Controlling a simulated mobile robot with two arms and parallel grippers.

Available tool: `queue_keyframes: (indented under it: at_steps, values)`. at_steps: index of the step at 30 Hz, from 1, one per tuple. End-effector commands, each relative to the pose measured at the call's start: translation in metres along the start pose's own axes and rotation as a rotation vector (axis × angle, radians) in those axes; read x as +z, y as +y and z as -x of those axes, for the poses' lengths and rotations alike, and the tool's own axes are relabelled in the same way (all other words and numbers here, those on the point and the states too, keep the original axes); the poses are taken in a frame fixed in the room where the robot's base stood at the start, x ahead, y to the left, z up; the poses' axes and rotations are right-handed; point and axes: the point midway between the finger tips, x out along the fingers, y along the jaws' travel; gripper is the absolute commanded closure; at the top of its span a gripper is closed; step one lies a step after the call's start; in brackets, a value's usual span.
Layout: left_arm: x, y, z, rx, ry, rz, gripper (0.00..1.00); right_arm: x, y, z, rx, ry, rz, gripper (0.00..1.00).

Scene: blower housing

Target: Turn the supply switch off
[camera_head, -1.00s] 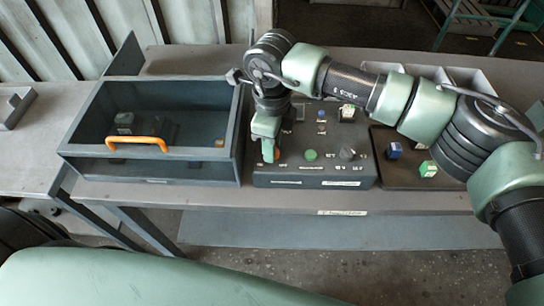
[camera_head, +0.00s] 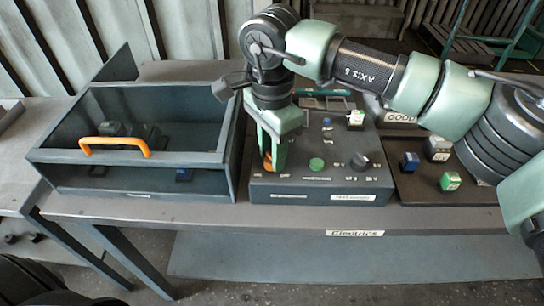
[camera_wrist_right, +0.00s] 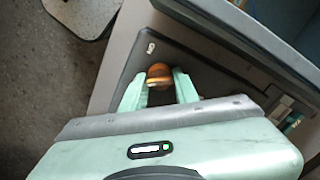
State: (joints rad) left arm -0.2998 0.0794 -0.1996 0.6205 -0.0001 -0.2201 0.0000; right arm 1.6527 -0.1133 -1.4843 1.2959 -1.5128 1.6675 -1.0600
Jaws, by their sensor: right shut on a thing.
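The control box (camera_head: 318,190) is a dark grey panel on the table with a green button (camera_head: 316,164), a dark round knob (camera_head: 359,162) and small labels. An orange knob (camera_wrist_right: 159,73) sits at its left front corner, and I take it as the supply switch; its label is not readable. My right gripper (camera_head: 270,163) points down over this corner. In the right wrist view its two fingers stand on either side of the orange knob, shut on it. The fingers partly hide the knob in the head view. My left gripper is not in view.
A grey open-topped bin with an orange handle (camera_head: 114,146) stands close left of the control box. A dark tray (camera_head: 415,186) with several small blocks lies to the right.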

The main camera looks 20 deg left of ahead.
Motion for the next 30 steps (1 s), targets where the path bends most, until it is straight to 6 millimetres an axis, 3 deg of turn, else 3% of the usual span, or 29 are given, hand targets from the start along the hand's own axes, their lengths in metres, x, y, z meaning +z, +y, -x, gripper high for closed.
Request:
queue_keyframes:
  at_steps: [10, 27, 28, 30]
  values:
    - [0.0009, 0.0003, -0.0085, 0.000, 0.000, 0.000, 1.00, -0.0003, -0.0007, 0.0012, -0.003, 0.000, 0.147, 1.00]
    - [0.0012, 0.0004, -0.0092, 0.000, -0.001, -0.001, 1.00, -0.0004, -0.0009, 0.0020, -0.004, 0.001, 0.176, 1.00]
    - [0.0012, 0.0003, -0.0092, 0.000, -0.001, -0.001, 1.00, -0.0004, -0.0009, 0.0020, -0.004, 0.001, 0.176, 0.62]
    - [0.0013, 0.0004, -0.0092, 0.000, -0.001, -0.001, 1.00, -0.0004, -0.0008, 0.0018, -0.004, 0.001, 0.176, 0.48]
